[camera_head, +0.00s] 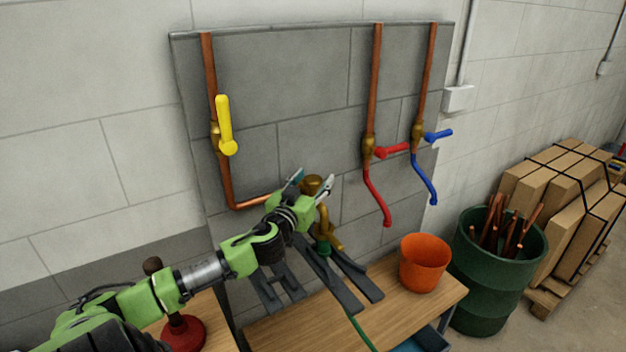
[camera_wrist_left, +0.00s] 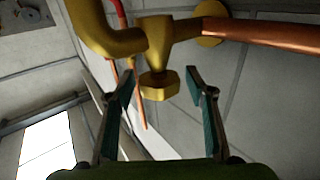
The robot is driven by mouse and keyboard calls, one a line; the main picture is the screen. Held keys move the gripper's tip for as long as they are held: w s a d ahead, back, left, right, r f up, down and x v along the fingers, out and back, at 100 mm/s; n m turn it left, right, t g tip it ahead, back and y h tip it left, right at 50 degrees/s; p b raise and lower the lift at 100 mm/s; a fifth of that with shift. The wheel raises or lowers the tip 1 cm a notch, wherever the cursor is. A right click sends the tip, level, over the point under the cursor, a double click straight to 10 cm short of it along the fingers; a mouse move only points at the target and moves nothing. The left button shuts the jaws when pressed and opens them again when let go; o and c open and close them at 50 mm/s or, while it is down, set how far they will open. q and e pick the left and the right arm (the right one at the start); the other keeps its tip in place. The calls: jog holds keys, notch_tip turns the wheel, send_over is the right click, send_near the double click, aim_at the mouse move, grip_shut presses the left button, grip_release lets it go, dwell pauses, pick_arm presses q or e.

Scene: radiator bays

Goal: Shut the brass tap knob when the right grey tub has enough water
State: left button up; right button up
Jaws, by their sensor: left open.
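The brass tap (camera_head: 323,228) stands out from the grey slab, fed by a copper pipe from the left. Its brass knob (camera_head: 312,184) is on top. My left gripper (camera_head: 311,181) is open, with one finger on each side of the knob. In the left wrist view the knob (camera_wrist_left: 158,84) lies between the two open fingers (camera_wrist_left: 162,78), with visible gaps on both sides. The tap's lower part is partly hidden by my arm. No grey tub can be made out, and I see no water. My right gripper is not in view.
A yellow lever (camera_head: 226,125) is at upper left; red (camera_head: 392,149) and blue (camera_head: 438,135) levers are to the right. Dark grey bars (camera_head: 340,280) lie on the wooden bench (camera_head: 405,309) beside an orange bucket (camera_head: 424,264). A green barrel (camera_head: 488,285) stands right.

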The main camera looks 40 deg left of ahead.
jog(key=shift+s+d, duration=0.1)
pick_arm(q)
jog(key=shift+c, duration=0.9)
jog(key=c, duration=1)
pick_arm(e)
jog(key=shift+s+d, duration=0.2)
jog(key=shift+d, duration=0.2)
pick_arm(q)
jog(key=shift+s, duration=0.1)
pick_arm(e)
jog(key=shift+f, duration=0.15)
